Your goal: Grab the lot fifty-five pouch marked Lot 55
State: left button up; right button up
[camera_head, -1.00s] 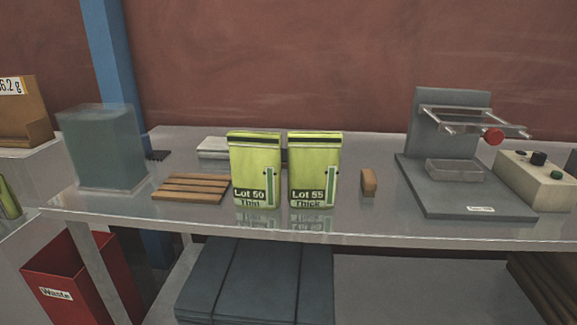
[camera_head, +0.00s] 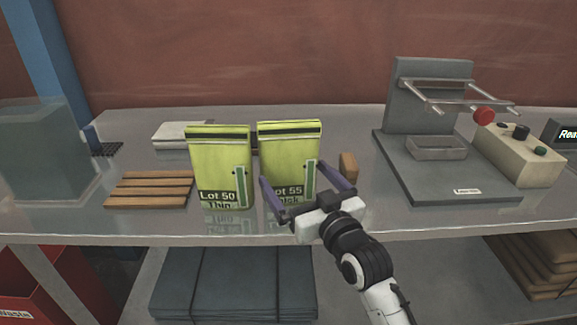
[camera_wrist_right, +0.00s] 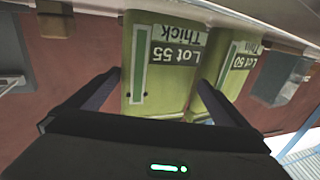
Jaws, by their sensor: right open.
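The Lot 55 pouch (camera_head: 289,150), yellow-green with a dark top band and the word Thick, stands upright on the metal bench. The similar Lot 50 pouch (camera_head: 219,160), marked Thin, stands close to its left. My right gripper (camera_head: 297,185) is open in front of the Lot 55 pouch, its fingers reaching toward the pouch's two sides and partly covering the label. In the right wrist view, upside down, the Lot 55 pouch (camera_wrist_right: 155,75) shows between the fingers, with the Lot 50 pouch (camera_wrist_right: 215,75) beside one finger. Whether the fingers touch either pouch is unclear. My left gripper is out of view.
A wooden slatted rack (camera_head: 149,190) lies to the left and a small brown block (camera_head: 348,168) stands just right of the Lot 55 pouch. A grey press-like device (camera_head: 425,165) and a button box (camera_head: 520,155) stand at the right.

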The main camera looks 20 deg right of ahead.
aim_at(289, 171)
jog(key=w, duration=0.2)
jog(key=w+f, duration=0.1)
jog(key=w, duration=0.1)
jog(key=shift+w+a+f, duration=0.1)
jog(key=shift+w+a, duration=0.1)
jog(key=shift+w, duration=0.2)
jog(key=c, duration=0.9)
